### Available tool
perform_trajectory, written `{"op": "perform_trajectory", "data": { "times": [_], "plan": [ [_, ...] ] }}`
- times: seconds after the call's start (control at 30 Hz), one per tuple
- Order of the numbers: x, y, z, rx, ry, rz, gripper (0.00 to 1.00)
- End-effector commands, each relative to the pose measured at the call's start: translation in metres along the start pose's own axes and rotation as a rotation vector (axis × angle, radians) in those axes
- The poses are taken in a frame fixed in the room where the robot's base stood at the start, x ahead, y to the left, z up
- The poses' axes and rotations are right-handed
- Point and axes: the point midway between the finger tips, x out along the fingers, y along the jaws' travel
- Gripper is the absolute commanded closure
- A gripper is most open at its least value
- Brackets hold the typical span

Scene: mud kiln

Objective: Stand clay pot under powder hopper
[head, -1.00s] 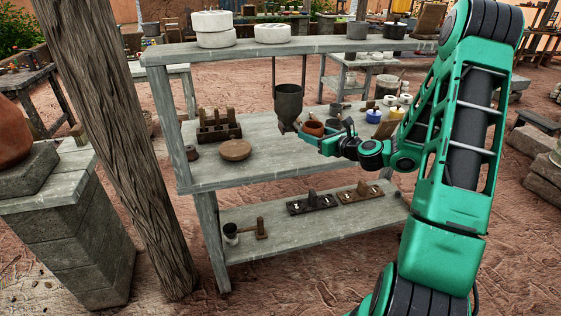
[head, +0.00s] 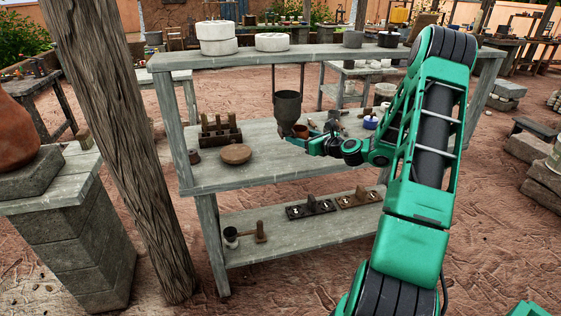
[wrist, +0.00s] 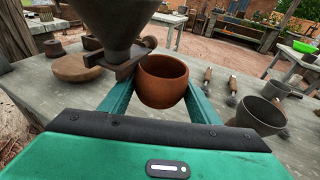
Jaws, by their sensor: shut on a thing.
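The small brown clay pot (wrist: 163,83) is upright between the fingers of my gripper (wrist: 163,100) in the wrist view. The pot also shows in the head view (head: 300,131), small and partly hidden by my gripper (head: 306,141). My gripper is shut on it. The dark metal powder hopper (head: 287,108) hangs from the top shelf above the workbench (head: 255,165). In the wrist view the hopper (wrist: 115,25) is just left of the pot, with its square outlet close beside the pot's rim. Whether they touch is unclear.
A round wooden disc (head: 235,154) and a rack of wooden-handled tools (head: 220,136) stand left on the workbench. Right of the pot, the wrist view shows a grey metal cup (wrist: 261,112) and several wooden-handled tools (wrist: 207,75). A wooden post (head: 120,150) stands at left.

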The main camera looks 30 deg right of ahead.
Motion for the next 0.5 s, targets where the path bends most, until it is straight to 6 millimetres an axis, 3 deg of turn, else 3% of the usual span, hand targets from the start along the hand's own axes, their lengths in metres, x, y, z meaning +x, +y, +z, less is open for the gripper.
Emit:
{"op": "perform_trajectory", "data": {
  "times": [0.2, 0.5],
  "plan": [
    [0.011, 0.042, -0.024, 0.003, 0.002, 0.004, 0.79],
    [0.016, 0.060, -0.038, 0.001, 0.001, -0.001, 0.79]
  ]
}}
